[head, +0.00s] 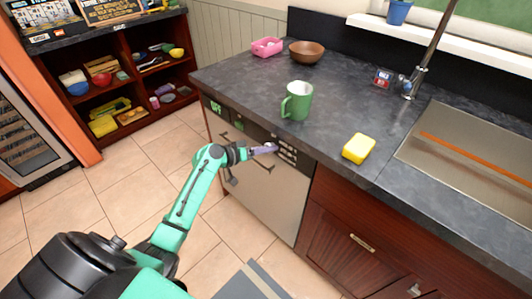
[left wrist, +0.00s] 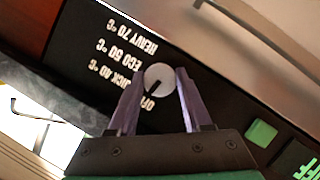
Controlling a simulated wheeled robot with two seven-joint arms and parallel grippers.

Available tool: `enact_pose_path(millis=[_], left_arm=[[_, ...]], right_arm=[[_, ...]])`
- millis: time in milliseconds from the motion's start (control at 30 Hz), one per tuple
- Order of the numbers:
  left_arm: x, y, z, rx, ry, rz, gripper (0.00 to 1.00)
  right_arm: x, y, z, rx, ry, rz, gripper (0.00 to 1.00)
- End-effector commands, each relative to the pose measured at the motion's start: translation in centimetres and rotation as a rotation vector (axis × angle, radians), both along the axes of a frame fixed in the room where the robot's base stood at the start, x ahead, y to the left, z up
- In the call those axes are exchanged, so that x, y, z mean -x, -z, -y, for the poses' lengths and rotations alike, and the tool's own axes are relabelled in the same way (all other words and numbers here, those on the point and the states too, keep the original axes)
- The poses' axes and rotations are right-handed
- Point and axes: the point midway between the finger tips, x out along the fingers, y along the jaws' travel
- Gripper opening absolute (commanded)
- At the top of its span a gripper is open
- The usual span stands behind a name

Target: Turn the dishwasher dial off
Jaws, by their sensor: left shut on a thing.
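The dishwasher (head: 270,200) has a light metal door under the dark counter. Its black control panel shows upside down in the left wrist view (left wrist: 105,30), with white labels for heavy, eco, quick and off. The white round dial (left wrist: 163,73) has a black pointer mark that slants toward the off label. My left gripper (head: 272,147) is at the panel, its purple fingers on both sides of the dial and shut on it in the left wrist view (left wrist: 161,80). The fingers hide the dial in the head view. My right gripper is not in view.
A green display (head: 216,107) on the panel seems to read OFF. The sink (head: 480,160) is at right. Open tiled floor lies in front.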

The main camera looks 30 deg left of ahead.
Motion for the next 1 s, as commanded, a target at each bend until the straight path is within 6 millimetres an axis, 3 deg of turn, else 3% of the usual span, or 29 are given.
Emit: enact_pose_path(millis=[300, 867, 900, 933, 1000], left_arm=[[0.03, 0.30, -0.06, 0.142, 0.001, -0.046, 0.00], [0.05, 0.19, -0.02, 0.173, 0.000, -0.056, 0.00], [0.05, 0.19, -0.02, 0.173, 0.000, -0.056, 0.64], [0.04, 0.18, -0.02, 0.173, 0.000, -0.056, 0.76], [0.03, 0.16, -0.03, 0.173, 0.000, -0.055, 0.77]], right_arm=[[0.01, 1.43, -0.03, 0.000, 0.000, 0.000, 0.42], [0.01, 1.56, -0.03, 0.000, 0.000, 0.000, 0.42], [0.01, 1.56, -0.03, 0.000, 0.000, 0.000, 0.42], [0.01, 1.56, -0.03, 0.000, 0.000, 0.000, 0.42], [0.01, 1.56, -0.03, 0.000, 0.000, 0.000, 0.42]])
